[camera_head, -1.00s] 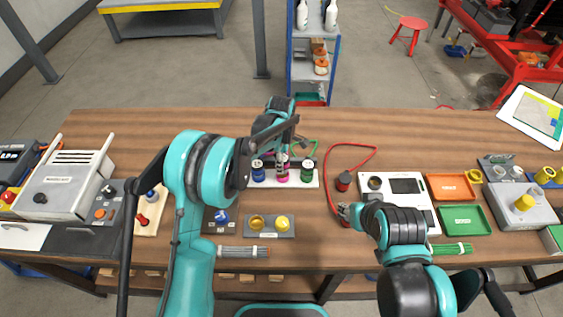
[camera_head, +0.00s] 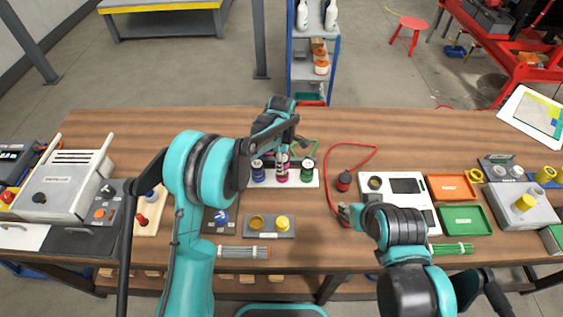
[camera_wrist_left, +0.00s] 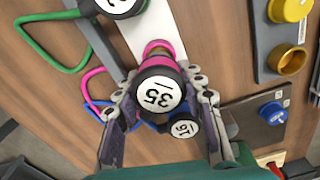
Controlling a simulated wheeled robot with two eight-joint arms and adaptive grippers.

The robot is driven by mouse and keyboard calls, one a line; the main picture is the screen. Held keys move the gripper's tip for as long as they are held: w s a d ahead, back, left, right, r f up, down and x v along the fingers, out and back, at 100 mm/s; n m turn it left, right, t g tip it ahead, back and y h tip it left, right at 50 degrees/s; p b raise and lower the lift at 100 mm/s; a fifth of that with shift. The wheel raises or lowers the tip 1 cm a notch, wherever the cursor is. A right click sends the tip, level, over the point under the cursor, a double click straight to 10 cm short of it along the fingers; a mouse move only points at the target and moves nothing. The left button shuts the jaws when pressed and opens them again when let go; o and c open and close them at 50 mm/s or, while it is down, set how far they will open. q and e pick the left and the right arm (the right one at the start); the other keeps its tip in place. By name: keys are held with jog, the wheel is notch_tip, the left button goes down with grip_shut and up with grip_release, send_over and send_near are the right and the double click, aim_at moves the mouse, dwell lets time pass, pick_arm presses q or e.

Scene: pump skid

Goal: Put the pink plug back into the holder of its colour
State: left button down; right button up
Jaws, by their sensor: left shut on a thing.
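The pink plug (camera_wrist_left: 158,92) has a black cap with a white disc marked 35. My left gripper (camera_wrist_left: 160,100) is shut around its cap, one finger on each side. In the head view the left gripper (camera_head: 284,155) is over the middle of the white rack (camera_head: 316,178), at the pink holder (camera_head: 282,176). In the wrist view a pink and brass ring (camera_wrist_left: 158,48) shows just beyond the cap. I cannot tell how deep the plug sits. My right gripper (camera_head: 347,213) is low over the table's front half; its fingers are too small to read.
A blue plug (camera_head: 257,171) and a green plug (camera_head: 307,171) stand close on either side. The blue one's cap (camera_wrist_left: 184,127) is next to my left fingers. A red cable (camera_head: 331,180) loops to the right. Orange (camera_head: 451,187) and green trays (camera_head: 466,220) lie farther right.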

pick_arm(q)
jog(key=shift+f+b, duration=1.15)
jog(key=shift+f, duration=0.4)
jog(key=c, duration=0.9)
grip_release()
jog(key=shift+o, duration=0.2)
notch_tip(320, 180, up, 12)
